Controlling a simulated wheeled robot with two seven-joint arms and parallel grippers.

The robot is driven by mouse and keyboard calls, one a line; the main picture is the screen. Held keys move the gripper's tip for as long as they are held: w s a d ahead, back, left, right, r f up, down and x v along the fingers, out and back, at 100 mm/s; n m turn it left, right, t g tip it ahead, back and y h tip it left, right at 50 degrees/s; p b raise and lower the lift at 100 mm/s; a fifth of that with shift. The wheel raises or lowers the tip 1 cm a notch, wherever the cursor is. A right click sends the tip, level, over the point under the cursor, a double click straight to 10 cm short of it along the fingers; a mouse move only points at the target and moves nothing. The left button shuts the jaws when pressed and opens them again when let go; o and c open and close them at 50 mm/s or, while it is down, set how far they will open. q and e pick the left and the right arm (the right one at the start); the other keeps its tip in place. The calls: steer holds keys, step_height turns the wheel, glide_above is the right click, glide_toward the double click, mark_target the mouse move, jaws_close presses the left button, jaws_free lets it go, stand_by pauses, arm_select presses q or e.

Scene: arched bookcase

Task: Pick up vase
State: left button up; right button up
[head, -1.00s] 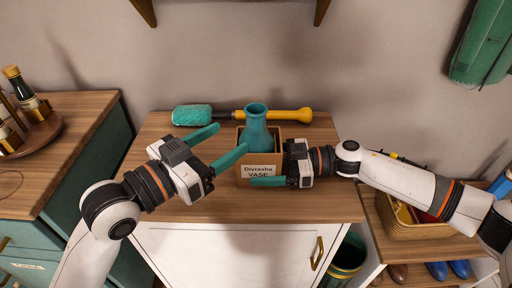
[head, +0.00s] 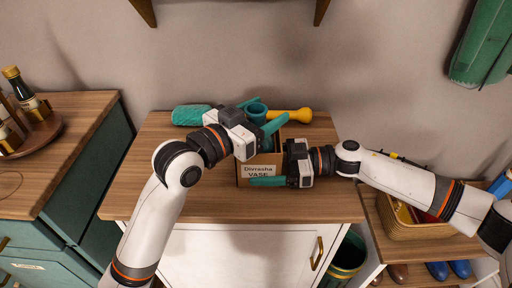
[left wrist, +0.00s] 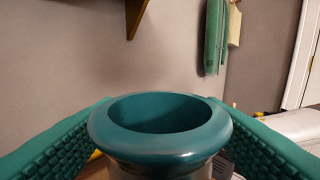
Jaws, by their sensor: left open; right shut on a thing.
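The teal vase (head: 255,111) stands in an open cardboard box (head: 243,182) labelled "Divrasha VASE" on the wooden cabinet top. My left gripper (head: 264,114) is open, with its teal fingers to either side of the vase's neck. In the left wrist view the vase's flared rim (left wrist: 160,145) sits between the two ribbed fingers, with no clear contact visible. My left gripper and forearm hide much of the vase in the head view. My right gripper (head: 268,168) is shut on the box from its right side, one finger across the front face.
A teal-headed brush (head: 190,115) with a yellow handle (head: 290,115) lies behind the box. A wicker basket (head: 410,229) stands on a lower shelf at the right. A round tray with bottles (head: 42,133) is at the left. The cabinet top in front is clear.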

arm_select(q)
jaws_close()
stand_by(0.3)
step_height(320, 180, up, 10)
steer(key=shift+r, duration=0.1)
arm_select(e)
steer(key=o, duration=0.7)
steer(key=shift+o, duration=0.2)
